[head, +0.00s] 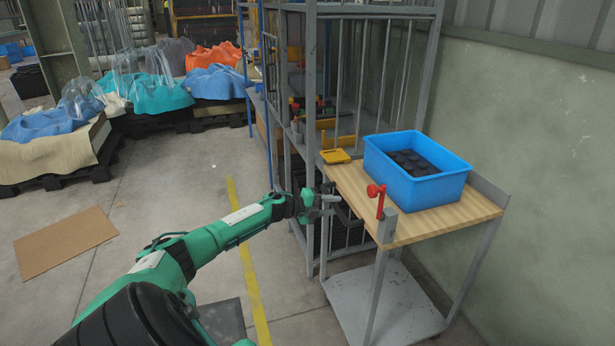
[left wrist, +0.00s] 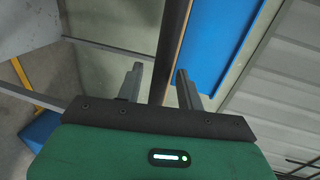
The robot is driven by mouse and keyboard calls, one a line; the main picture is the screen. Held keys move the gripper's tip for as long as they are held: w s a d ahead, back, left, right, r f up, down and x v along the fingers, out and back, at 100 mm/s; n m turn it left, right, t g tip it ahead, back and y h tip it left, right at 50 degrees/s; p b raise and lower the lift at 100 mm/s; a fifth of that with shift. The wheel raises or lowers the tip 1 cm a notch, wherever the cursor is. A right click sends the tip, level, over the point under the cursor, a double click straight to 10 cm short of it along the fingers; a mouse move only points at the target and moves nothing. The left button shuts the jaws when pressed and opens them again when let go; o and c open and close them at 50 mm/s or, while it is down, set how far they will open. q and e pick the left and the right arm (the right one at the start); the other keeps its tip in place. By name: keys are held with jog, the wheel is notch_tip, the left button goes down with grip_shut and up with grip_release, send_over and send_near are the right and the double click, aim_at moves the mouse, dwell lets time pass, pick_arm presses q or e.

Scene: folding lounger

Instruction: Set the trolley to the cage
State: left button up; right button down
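The trolley has a pale wooden top (head: 440,222), grey legs and a lower metal shelf (head: 378,300). It stands close in front of the cage (head: 310,110), a tall grey barred frame; whether they touch I cannot tell. My left gripper (head: 328,202) is at the trolley's near left side, below the top's edge. In the left wrist view, its two fingers (left wrist: 160,72) are apart, with a dark bar (left wrist: 171,45) running between or just beyond them. Contact with the bar is not clear. My right gripper is not in view.
A blue bin (head: 400,190) with dark round pieces sits on the trolley top, beside a red handle (head: 376,197) and a yellow tray (head: 335,156). A wall (head: 540,130) stands at right. Cardboard (head: 65,240) and a yellow line (head: 250,270) lie on open floor at left.

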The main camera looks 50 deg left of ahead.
pick_arm(q)
jog(key=v, duration=1.2)
jog(key=shift+s+a, duration=0.15)
dwell(0.4)
